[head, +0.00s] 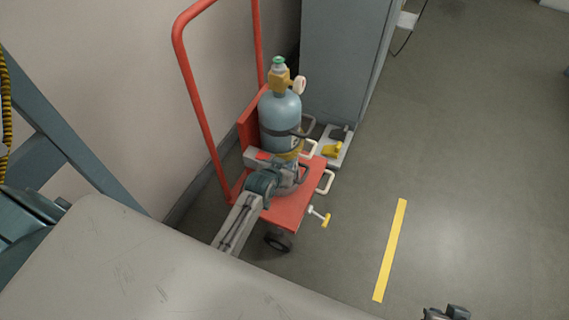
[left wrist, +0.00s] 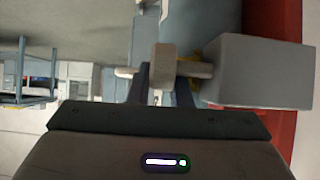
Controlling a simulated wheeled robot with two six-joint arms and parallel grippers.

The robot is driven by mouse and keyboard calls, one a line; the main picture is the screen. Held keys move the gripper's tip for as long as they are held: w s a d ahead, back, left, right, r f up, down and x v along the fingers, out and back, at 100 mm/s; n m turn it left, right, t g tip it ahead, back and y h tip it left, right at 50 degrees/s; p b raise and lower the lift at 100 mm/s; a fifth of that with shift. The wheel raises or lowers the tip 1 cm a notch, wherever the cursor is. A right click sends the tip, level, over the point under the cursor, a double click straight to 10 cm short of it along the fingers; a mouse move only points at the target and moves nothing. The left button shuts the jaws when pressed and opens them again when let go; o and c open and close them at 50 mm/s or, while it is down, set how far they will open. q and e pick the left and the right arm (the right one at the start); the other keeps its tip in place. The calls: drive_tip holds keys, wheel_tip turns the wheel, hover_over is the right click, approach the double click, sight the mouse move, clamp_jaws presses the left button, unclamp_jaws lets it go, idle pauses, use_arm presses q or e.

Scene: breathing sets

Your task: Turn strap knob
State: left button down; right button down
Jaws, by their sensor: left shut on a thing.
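A grey-blue gas cylinder (head: 281,108) with a brass valve and green cap stands upright on a red trolley (head: 290,211). A dark strap (head: 291,133) runs around it. My left gripper (head: 291,178) is low at the cylinder's front and hides part of it. In the left wrist view, the left gripper (left wrist: 162,88) is shut on a beige-grey block-shaped knob (left wrist: 162,60). The knob sits on a pale cross rod beside a grey box (left wrist: 258,72). A dark piece at the bottom right edge, likely my right gripper (head: 446,313), is mostly cut off.
The trolley's tall red handle (head: 195,100) rises close to the wall. A grey cabinet (head: 345,55) stands behind. A pale floor frame with a yellow part (head: 332,149) lies beside the trolley. A small yellow-ended handle (head: 325,219) sticks out in front. Floor by the yellow line (head: 390,250) is clear.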

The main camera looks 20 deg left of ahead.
drive_tip(key=shift+s+d+r, duration=0.1)
drive_tip(key=shift+r, duration=0.05)
idle(0.4)
use_arm(q)
drive_tip(key=c, duration=1.3)
unclamp_jaws()
drive_tip(key=p+v, duration=0.2)
drive_tip(key=v, duration=0.8)
drive_tip(key=shift+s+r, duration=0.3)
use_arm(e)
drive_tip(key=shift+s+d+r+g+h, duration=0.55)
drive_tip(key=shift+d+g, duration=0.2)
drive_tip(key=shift+g, duration=0.15)
